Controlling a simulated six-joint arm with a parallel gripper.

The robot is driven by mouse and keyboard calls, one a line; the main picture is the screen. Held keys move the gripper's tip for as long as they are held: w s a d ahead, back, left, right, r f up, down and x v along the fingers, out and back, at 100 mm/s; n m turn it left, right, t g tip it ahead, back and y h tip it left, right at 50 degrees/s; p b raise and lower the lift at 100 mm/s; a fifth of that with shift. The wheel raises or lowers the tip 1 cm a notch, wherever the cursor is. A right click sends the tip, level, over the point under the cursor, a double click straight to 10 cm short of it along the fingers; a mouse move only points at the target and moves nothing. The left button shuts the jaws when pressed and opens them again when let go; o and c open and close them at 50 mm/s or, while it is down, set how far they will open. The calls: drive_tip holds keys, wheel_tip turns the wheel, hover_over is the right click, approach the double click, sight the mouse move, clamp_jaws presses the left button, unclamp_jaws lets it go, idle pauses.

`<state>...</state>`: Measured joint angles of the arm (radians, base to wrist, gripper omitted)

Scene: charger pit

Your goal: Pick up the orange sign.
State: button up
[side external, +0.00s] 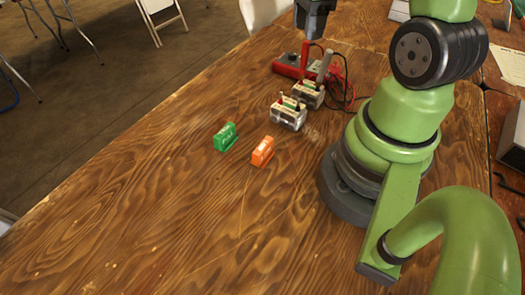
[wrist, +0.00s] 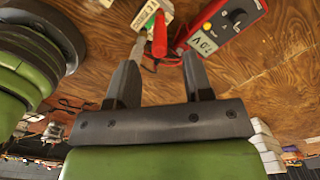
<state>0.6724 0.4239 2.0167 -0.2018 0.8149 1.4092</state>
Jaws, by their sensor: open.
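The orange sign (side external: 263,151) is a small block with pale lettering, standing on the wooden table near the middle of the side view. The green sign (side external: 226,137) stands a little to its left. My gripper (side external: 314,20) is at the top of the side view, above the far part of the table and away from the orange sign; it is partly cut off by the frame edge. In the wrist view my gripper (wrist: 160,76) has its two dark fingers spread, with nothing seen held between them. Neither sign shows in the wrist view.
A red meter (side external: 298,67) with red and black cables lies farther back and shows in the wrist view (wrist: 222,20). The table left and front of the signs is clear.

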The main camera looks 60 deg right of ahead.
drive_tip(key=w+a+f+n, duration=0.1)
drive_tip(key=a+f+n, duration=0.3)
drive_tip(key=a, duration=0.8)
drive_tip(key=n, duration=0.4)
hover_over(264, 144)
drive_tip(key=shift+s+d+f, duration=0.1)
drive_tip(key=shift+f, duration=0.5)
drive_tip(key=shift+s+d+f, duration=0.1)
drive_tip(key=shift+f, duration=0.5)
drive_tip(key=shift+s+a+f, duration=0.15)
drive_tip(key=shift+a+f, duration=0.05)
drive_tip(key=shift+f, duration=0.4)
drive_tip(key=shift+w+f, duration=0.2)
drive_tip(key=shift+f, duration=2.05)
drive_tip(key=shift+w+f, duration=0.15)
drive_tip(key=shift+f, duration=2.05)
clamp_jaws()
